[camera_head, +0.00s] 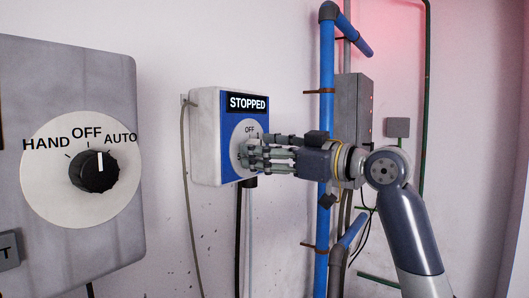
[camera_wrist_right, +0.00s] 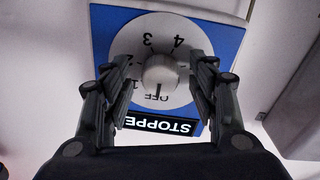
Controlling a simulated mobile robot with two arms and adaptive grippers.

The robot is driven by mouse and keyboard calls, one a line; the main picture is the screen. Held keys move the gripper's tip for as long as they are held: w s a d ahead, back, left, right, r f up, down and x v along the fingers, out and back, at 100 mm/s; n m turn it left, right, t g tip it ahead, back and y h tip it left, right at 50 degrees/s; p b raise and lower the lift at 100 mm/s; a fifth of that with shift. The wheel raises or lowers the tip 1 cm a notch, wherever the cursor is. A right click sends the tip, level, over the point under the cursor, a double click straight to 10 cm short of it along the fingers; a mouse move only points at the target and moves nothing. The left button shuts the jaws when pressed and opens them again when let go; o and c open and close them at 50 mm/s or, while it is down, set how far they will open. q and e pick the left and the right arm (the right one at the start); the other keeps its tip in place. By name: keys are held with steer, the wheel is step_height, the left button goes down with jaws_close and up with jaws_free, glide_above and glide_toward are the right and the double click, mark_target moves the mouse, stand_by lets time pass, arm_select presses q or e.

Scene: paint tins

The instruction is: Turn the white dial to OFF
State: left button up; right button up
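The white dial (camera_wrist_right: 160,72) sits on a round pale plate with a blue surround. In the wrist view its dark pointer line points at the OFF mark. It is on the wall box (camera_head: 205,140), whose display (camera_head: 248,103) reads STOPPED. My right gripper (camera_head: 252,153) reaches in from the right in the head view and covers most of the dial there. In the wrist view its fingers (camera_wrist_right: 165,62) are open, one on each side of the dial, with a visible gap on both sides. My left gripper is not in view.
A blue pipe (camera_head: 326,75) and a grey box (camera_head: 354,100) are behind my right arm. Cables hang below the wall box.

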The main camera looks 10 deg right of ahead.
steer(key=v, duration=1.2)
steer(key=shift+f, duration=0.1)
